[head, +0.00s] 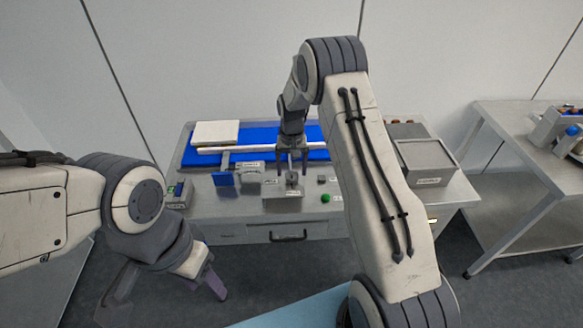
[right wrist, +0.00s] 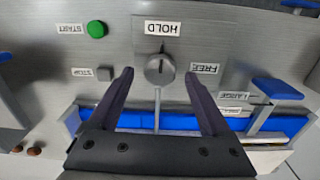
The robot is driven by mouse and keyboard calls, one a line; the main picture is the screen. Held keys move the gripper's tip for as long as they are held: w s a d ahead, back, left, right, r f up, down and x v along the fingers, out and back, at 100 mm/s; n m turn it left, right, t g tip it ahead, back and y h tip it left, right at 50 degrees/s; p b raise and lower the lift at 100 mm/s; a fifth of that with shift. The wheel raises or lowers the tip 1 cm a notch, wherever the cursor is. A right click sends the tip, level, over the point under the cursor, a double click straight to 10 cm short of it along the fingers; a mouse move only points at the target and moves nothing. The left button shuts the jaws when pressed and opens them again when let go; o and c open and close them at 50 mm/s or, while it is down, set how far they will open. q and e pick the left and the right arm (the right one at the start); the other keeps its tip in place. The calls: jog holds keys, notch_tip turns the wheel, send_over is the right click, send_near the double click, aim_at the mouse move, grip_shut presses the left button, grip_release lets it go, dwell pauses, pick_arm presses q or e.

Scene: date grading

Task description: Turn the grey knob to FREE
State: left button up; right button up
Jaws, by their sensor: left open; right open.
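The grey knob (right wrist: 160,70) sits on a small plate on the machine's front panel, and its pointer mark points toward the HOLD label (right wrist: 163,29). The FREE label (right wrist: 205,68) is to the right of the knob in the right wrist view. My right gripper (right wrist: 159,78) is open, with one finger on each side of the knob and a visible gap to both. In the head view the right gripper (head: 291,170) hangs over the knob plate (head: 283,191). My left gripper (head: 207,287) is open and empty, low in front of the table.
A green START button (right wrist: 96,29) and a grey STOP button (right wrist: 105,73) lie left of the knob in the wrist view. Blue paddles (right wrist: 277,88) and a blue belt (head: 261,135) are nearby. A grey bin (head: 425,157) stands at the table's right.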

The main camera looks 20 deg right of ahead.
jog(key=shift+f, duration=0.7)
grip_shut()
